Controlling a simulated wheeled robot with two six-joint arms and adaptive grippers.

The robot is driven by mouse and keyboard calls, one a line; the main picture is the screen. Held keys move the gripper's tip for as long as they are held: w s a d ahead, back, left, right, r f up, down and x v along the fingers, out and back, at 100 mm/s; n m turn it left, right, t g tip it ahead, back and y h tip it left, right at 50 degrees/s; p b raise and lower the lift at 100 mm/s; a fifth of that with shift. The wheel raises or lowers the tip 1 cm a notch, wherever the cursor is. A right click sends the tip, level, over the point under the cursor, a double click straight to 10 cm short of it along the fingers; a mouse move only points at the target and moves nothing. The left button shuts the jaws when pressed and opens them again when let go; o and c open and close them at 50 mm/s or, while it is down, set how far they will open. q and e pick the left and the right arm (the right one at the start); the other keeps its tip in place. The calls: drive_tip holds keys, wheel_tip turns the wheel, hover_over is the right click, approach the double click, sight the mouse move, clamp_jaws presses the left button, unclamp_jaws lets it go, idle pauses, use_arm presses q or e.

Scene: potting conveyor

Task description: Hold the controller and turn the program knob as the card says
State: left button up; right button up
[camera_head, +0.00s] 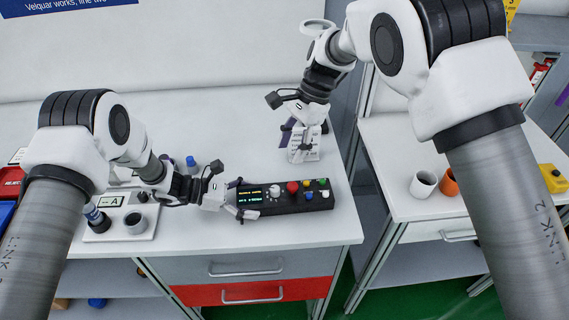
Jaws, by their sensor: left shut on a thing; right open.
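The controller (302,201) is a long black box on the white worktop, with a lit display, a pale knob (275,191), a larger red knob or button (293,187) and several small coloured buttons. My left gripper (236,202) is shut on the controller's left end. A white card (303,152) with dark print stands behind the controller; its text is too small to read fully. My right gripper (305,125) is open above and in front of the card's top, partly covering it, apart from the controller. Which of the knobs is the program knob I cannot tell.
A grey plate marked A (135,222) with small items lies at the left, partly behind my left arm. A blue-capped bottle (191,165) stands behind my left gripper. White and orange cups (423,184) stand on the right table. A gap separates the tables. The worktop's front strip is clear.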

idle(0.3)
use_arm(q)
drive_tip(key=o, duration=1.3)
drive_tip(key=shift+c, duration=0.2)
